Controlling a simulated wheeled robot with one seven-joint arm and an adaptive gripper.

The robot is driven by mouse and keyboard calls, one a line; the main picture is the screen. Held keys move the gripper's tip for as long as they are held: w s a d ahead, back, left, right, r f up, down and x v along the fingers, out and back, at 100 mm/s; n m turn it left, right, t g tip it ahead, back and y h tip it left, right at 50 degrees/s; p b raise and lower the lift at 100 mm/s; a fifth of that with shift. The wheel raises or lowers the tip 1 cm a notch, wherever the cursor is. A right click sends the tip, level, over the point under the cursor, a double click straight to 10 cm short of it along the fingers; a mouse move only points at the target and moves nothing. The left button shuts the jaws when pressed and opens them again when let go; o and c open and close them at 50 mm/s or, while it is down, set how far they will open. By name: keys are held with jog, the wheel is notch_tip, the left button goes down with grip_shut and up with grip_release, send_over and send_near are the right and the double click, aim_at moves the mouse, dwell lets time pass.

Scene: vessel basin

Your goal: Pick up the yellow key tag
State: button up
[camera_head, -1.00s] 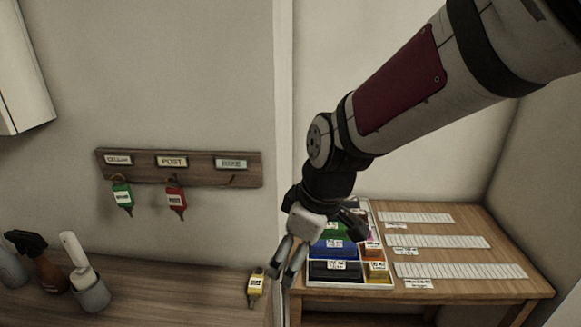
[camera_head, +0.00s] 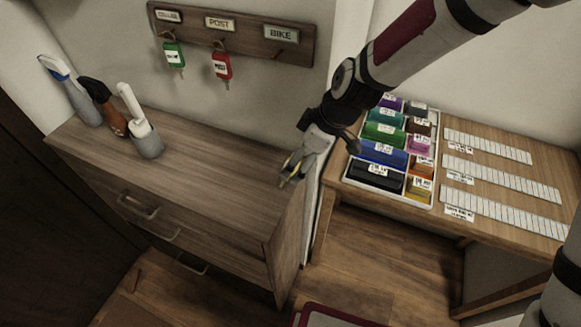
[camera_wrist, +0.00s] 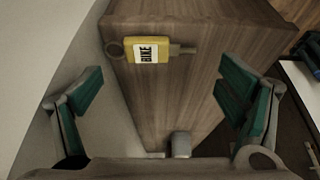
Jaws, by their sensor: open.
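The yellow key tag (camera_wrist: 147,50) lies flat on the cabinet top in the wrist view. It has a white BIKE label, a ring at its left and a key at its right. My gripper (camera_wrist: 157,100) is open, its two green-padded fingers spread on either side, with the tag beyond the fingertips and nothing between them. In the head view my gripper (camera_head: 291,172) is over the right end of the cabinet top (camera_head: 200,165), and it mostly hides the tag there.
A key rack (camera_head: 235,36) on the wall holds a green tag (camera_head: 173,54) and a red tag (camera_head: 221,65); its BIKE place looks empty. Bottles and a brush holder (camera_head: 148,142) stand at the cabinet's left. A desk with a tray of colored boxes (camera_head: 385,155) is at right.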

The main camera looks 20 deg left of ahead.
jog(key=shift+p+x, duration=0.6)
jog(key=shift+x, duration=1.75)
jog(key=shift+s+a+f, duration=0.1)
jog(key=shift+a+f, duration=0.2)
jog(key=shift+f, duration=0.25)
jog(key=shift+c, duration=0.5)
jog(key=c, duration=0.8)
jog(key=shift+c, duration=0.2)
